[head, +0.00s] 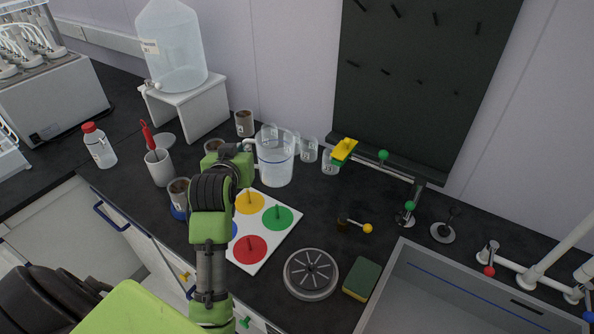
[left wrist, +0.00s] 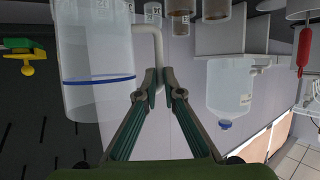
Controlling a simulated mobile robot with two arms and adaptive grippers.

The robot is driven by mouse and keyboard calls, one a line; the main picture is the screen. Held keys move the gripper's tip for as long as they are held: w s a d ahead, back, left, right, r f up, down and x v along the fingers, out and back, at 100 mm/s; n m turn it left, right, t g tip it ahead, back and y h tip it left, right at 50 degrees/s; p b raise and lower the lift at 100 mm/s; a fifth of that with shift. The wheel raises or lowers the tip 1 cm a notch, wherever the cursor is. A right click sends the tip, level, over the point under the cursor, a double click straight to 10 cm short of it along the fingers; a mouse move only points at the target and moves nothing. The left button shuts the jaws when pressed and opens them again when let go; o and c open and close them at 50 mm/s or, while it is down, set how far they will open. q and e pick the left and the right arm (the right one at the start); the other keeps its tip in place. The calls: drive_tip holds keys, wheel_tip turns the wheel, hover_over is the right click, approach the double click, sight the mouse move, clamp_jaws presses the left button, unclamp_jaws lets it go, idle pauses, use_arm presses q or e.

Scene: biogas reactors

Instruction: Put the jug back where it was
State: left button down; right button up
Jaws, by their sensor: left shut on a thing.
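The clear jug (head: 275,165) with a blue line stands upright among the beakers at the back of the counter, in the middle of the head view. My left gripper (head: 247,160) is shut on its handle, at the jug's left side. In the left wrist view the jug (left wrist: 97,50) appears upside down, with its white handle (left wrist: 150,35) between the fingertips (left wrist: 152,82). I cannot tell whether the jug's base touches the counter. My right gripper is not in view.
Beakers (head: 309,150) stand close behind and right of the jug. A white board with coloured discs (head: 287,238) lies in front. A large carboy (head: 172,50) sits on a white stand (head: 205,105) at the left. The sink (head: 455,300) is at the right.

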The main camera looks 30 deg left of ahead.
use_arm(q)
drive_tip(key=w+a+f+p, duration=0.1)
drive_tip(key=w+f+p, duration=0.2)
drive_tip(key=w+f, duration=0.9)
drive_tip(key=shift+a, duration=0.3)
drive_tip(key=c, duration=2.5)
unclamp_jaws()
drive_tip(key=shift+s+f, duration=0.1)
drive_tip(key=shift+f, duration=0.05)
drive_tip(key=o, duration=0.3)
drive_tip(key=shift+o, duration=0.2)
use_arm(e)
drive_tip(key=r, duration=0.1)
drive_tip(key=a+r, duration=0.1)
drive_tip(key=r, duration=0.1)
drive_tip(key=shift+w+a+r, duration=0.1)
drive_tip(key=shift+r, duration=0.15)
